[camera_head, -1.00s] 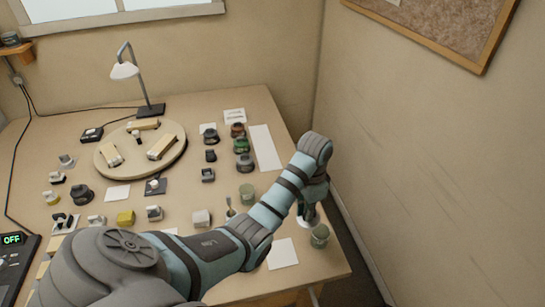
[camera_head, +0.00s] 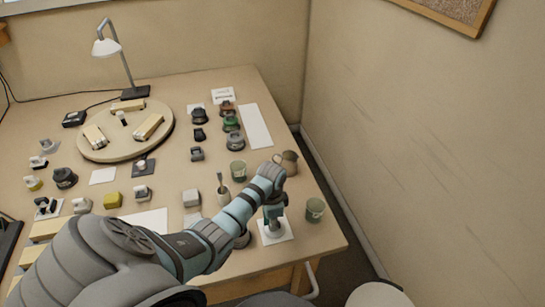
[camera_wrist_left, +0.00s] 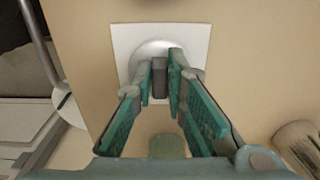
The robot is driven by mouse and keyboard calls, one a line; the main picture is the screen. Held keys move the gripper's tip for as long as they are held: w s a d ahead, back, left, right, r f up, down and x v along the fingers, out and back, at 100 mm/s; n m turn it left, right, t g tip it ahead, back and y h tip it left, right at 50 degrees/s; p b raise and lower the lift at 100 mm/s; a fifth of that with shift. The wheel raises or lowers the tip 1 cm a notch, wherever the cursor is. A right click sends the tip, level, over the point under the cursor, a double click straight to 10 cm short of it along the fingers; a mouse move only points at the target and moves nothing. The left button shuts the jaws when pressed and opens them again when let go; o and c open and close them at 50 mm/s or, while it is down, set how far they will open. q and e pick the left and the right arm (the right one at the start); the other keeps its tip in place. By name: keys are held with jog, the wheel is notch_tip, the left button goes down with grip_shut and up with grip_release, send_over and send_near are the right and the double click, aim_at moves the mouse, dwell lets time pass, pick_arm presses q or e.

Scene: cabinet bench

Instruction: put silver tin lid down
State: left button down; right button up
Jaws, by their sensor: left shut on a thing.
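My left gripper (camera_head: 272,212) points down over a white square sheet (camera_head: 284,235) near the right front of the bench. In the left wrist view the gripper (camera_wrist_left: 172,78) is shut on the dark upright knob of the silver tin lid (camera_wrist_left: 150,50). The lid is a pale round disc, level, over the white sheet (camera_wrist_left: 200,38). The fingers hide part of it. In the head view only a little of the lid (camera_head: 273,232) shows below the fingers. I cannot tell whether it touches the sheet. My right gripper is not in view.
A green cup (camera_head: 315,210) stands just right of the sheet. Another green cup (camera_head: 237,170) and a small pot with a spoon (camera_head: 222,192) stand to the left. A brownish jar (camera_head: 288,163) is behind the wrist. A round wooden board (camera_head: 125,150) lies further back.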

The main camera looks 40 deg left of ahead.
pick_arm(q)
jog(key=shift+w+f, duration=0.15)
jog(key=shift+f, duration=0.05)
jog(key=shift+f, duration=0.15)
jog(key=c, duration=1.6)
grip_release()
notch_tip(320, 180, up, 12)
jog(key=p, duration=0.3)
jog(key=shift+r+p, duration=0.2)
jog(key=shift+p, duration=0.2)
